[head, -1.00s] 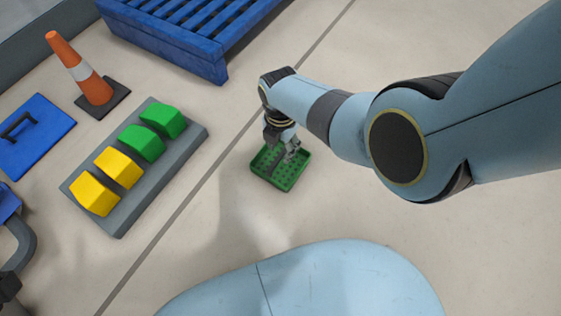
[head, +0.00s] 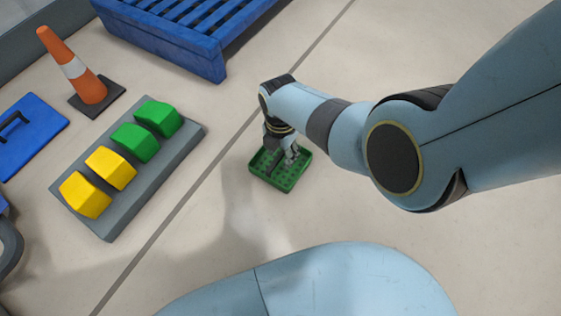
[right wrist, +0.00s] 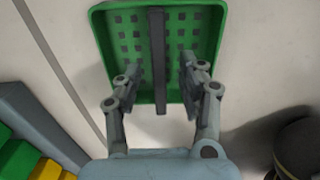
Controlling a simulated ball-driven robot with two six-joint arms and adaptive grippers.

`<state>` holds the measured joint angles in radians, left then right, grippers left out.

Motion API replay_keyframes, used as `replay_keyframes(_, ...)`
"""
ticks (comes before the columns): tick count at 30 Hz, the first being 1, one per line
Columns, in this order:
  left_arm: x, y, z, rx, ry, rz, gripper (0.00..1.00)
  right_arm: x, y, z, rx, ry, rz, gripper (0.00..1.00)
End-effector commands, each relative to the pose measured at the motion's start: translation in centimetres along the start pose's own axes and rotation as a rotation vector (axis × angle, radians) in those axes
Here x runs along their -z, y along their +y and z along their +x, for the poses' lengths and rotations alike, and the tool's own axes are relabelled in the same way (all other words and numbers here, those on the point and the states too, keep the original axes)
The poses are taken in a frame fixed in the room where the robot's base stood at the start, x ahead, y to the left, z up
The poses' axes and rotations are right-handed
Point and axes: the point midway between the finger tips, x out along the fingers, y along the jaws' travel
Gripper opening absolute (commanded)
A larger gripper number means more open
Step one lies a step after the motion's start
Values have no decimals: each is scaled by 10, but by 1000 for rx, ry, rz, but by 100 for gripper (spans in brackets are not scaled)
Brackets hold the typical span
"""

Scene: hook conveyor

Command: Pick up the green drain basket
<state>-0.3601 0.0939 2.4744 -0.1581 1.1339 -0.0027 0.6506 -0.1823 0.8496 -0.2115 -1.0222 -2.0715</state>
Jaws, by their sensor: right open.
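The green drain basket (head: 281,181) sits on the floor in the middle of the head view, a shallow square tray with holes in its bottom. In the right wrist view the basket (right wrist: 215,30) has a dark bar-like handle (right wrist: 158,50) running across its middle. My right gripper (right wrist: 158,80) is open, with one finger on each side of the handle and a gap on both sides. In the head view my right gripper (head: 284,158) is over the basket and hides part of it. My left gripper is not in view.
A grey tray (head: 150,185) with green and yellow blocks lies to the left of the basket. An orange cone (head: 75,68), a blue panel with a black handle (head: 38,150) and a blue pallet (head: 175,45) stand farther off. The floor right around the basket is clear.

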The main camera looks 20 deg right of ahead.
Motion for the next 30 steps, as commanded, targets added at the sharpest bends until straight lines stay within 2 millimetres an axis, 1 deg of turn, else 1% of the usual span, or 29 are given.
replay_keyframes(3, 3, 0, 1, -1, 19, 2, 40, 0, 1, 0, -1, 0, 0, 40)
replay_keyframes(8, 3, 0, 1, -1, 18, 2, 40, 0, 1, 0, -1, -1, 0, 40)
replay_keyframes(17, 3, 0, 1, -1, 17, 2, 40, 0, 1, 0, -1, -1, 0, 1)
replay_keyframes(18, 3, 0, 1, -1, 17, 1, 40, 0, 1, 0, -1, -1, 0, 0)
replay_keyframes(30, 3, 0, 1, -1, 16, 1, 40, 0, 1, 0, -2, -1, 0, 0)
